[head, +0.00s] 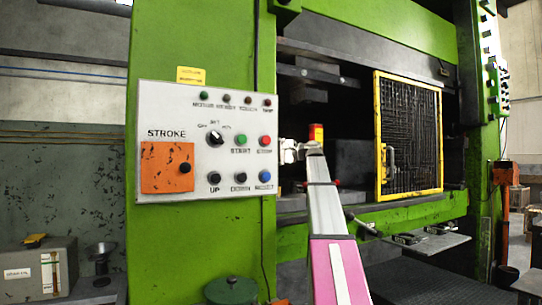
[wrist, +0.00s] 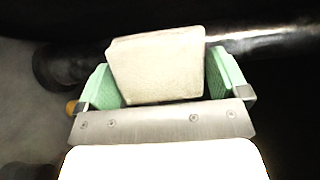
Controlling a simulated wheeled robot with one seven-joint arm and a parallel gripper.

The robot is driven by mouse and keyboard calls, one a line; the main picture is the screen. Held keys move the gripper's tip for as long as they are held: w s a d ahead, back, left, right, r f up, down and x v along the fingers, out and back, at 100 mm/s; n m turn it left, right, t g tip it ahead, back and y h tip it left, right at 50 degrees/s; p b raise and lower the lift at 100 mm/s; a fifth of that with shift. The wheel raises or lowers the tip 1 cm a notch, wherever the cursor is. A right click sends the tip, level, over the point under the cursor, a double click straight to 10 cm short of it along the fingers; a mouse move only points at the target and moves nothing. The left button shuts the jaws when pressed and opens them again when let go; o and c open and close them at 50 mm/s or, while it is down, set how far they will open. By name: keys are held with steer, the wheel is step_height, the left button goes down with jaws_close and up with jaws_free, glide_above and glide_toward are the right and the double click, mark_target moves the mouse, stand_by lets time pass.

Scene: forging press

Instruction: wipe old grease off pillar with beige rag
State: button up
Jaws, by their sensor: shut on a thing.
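In the wrist view, my gripper (wrist: 164,78) has its two green fingers shut on the beige rag (wrist: 157,62), a folded, block-like pad. A dark, glossy round pillar (wrist: 268,40) runs across the wrist view behind the rag. The rag overlaps the pillar in the picture; I cannot tell whether they touch. No separate grease patch can be made out on the dark surface. In the head view my arm reaches into the dark opening of the press, and the rag and fingers cannot be made out there.
The green press frame (head: 205,240) carries a white control panel (head: 215,108) left of my arm. A yellow-framed mesh guard (head: 408,135) stands to the right of the opening. A grey shelf (head: 425,248) juts out low at right. A beige box (head: 38,270) is at lower left.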

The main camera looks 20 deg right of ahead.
steer(key=s+d, duration=0.3)
steer(key=s, duration=0.8)
steer(key=s+d+r, duration=0.1)
steer(key=s+d, duration=0.3)
steer(key=s, duration=0.6)
steer(key=s+d+r, duration=0.1)
steer(key=s+d, duration=0.3)
steer(key=s, duration=0.7)
steer(key=shift+s+r, duration=0.2)
steer(key=shift+s, duration=0.15)
stand_by(0.4)
steer(key=shift+s+d, duration=0.1)
steer(key=shift+d, duration=0.05)
